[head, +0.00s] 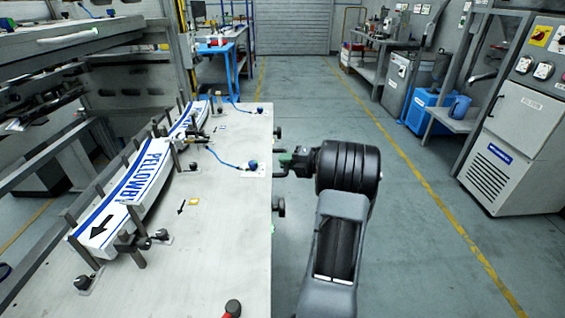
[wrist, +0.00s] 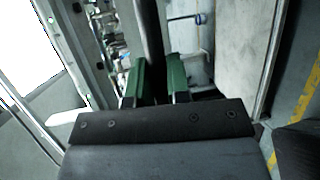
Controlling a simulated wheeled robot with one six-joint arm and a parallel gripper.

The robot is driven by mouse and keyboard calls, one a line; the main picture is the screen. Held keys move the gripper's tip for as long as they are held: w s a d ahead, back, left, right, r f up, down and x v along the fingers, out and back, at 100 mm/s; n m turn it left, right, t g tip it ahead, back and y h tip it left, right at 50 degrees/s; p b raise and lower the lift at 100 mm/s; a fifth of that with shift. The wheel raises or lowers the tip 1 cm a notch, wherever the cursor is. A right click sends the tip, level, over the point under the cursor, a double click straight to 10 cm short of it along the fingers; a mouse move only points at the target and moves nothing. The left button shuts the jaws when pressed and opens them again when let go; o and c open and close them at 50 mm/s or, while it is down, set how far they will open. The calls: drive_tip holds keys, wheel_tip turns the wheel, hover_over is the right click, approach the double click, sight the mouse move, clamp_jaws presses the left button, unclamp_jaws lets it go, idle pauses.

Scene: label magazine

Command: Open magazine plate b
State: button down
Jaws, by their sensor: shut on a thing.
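A pale flat plate (head: 230,222) carries the label magazine and fills the left of the head view; I cannot read any letter marking it as b. A stack of white and blue labels (head: 140,180) stands on it between dark posts. My gripper (head: 286,163) is at the plate's right edge, by dark fittings there. In the wrist view, my gripper's green fingers (wrist: 155,72) are shut around a dark bar (wrist: 150,35), apparently a handle. Where the bar joins the plate is hidden.
Dark knobs (head: 278,207) stick out from the plate's right edge. A grey machine cabinet (head: 510,145) and a blue box (head: 425,112) stand on the right. The floor (head: 320,90) ahead, along the aisle, is clear. A blue table (head: 228,60) stands at the back.

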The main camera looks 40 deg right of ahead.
drive_tip(key=c, duration=1.1)
unclamp_jaws()
drive_tip(key=p+v, duration=0.2)
drive_tip(key=v, duration=1.1)
drive_tip(key=shift+s+d, duration=0.2)
drive_tip(key=shift+s, duration=0.15)
drive_tip(key=shift+r, duration=0.1)
drive_tip(key=shift+a, duration=0.15)
